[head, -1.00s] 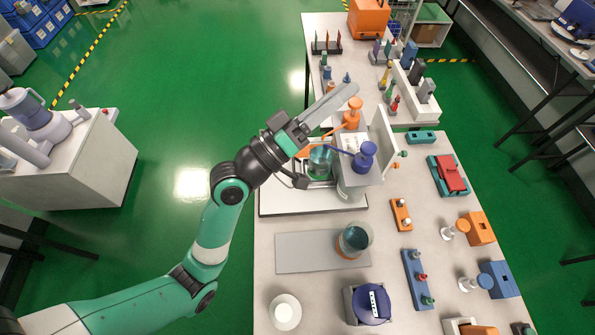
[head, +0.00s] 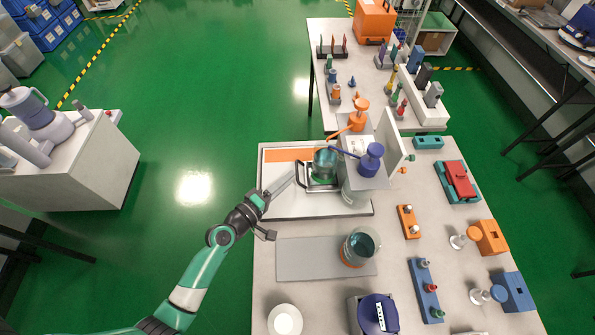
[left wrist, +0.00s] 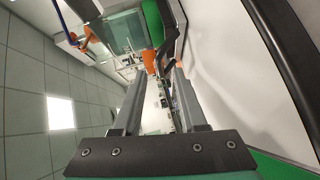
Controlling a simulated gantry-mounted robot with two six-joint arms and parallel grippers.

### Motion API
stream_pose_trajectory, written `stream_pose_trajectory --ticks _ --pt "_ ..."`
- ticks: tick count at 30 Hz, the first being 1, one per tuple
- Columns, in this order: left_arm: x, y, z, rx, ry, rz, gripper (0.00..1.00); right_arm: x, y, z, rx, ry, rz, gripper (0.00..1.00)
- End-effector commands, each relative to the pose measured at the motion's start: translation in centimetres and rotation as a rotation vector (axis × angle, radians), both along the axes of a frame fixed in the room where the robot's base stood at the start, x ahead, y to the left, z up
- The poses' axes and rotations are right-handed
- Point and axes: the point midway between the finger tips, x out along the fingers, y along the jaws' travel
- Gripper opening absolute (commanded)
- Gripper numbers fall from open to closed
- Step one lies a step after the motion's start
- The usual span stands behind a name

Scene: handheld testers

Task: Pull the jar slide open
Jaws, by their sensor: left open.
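The jar (head: 325,166), clear with teal-green contents, stands on the slide at the foot of the grey dispenser stand (head: 358,190). The slide has a black handle (head: 300,177) on its left side. My left gripper (head: 291,175) is low over the white base board, its fingers pointing at the handle. In the left wrist view the two fingers (left wrist: 158,78) are apart with nothing clearly held, and a dark curved bar, probably the handle (left wrist: 170,48), is just beyond the tips. I cannot tell whether they touch it. My right gripper is not in view.
An orange pump (head: 359,118) and a blue pump (head: 371,160) top the stand. A glass beaker (head: 358,248) sits on a grey mat (head: 300,260) in front. A white cup (head: 285,319) is nearer. Open green floor (head: 190,230) lies left of the table.

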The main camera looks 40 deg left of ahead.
Motion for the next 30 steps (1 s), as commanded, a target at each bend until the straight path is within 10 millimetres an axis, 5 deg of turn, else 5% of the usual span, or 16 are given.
stream_pose_trajectory --ticks 7,17,25,30 --pt "4.4 0.3 -0.7 0.000 -0.001 0.000 0.41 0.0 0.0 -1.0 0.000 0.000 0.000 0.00" --pt "5.2 0.3 -0.7 0.001 0.000 0.000 0.41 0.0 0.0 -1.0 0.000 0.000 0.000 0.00" --pt "5.2 0.3 -0.7 0.001 0.000 0.000 0.00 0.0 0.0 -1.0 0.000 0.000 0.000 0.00" --pt "5.2 0.3 -0.7 0.001 0.000 0.000 0.00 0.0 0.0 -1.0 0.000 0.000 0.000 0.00"
